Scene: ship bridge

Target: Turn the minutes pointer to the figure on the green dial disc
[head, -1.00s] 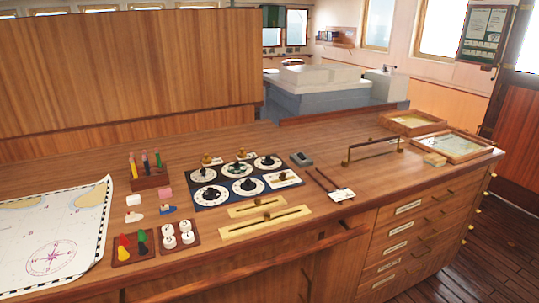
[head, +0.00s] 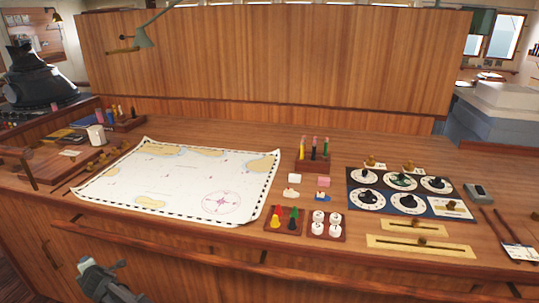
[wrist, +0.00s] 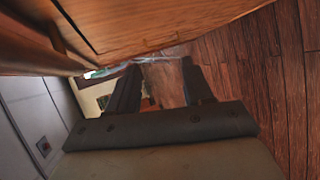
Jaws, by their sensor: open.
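A dark blue panel (head: 428,212) with several round dials lies on the wooden counter at the right of the head view. The dial in the middle of the back row (head: 400,181) looks greenish, with a dark pointer on it. The other dials are white with black pointers. The figures and the minutes marking are too small to read. My gripper (wrist: 160,88) is open and empty in the wrist view, beside the cabinet front and above the floor. Part of my arm shows at the bottom left of the head view, below the counter edge and far from the dials.
A wooden rail (head: 290,255) runs along the counter's front. A chart (head: 180,185) covers the counter's middle. Peg trays (head: 285,219), brass slider plates (head: 420,247) and a pen stand (head: 313,163) are near the panel. A tall wooden partition (head: 280,70) stands behind.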

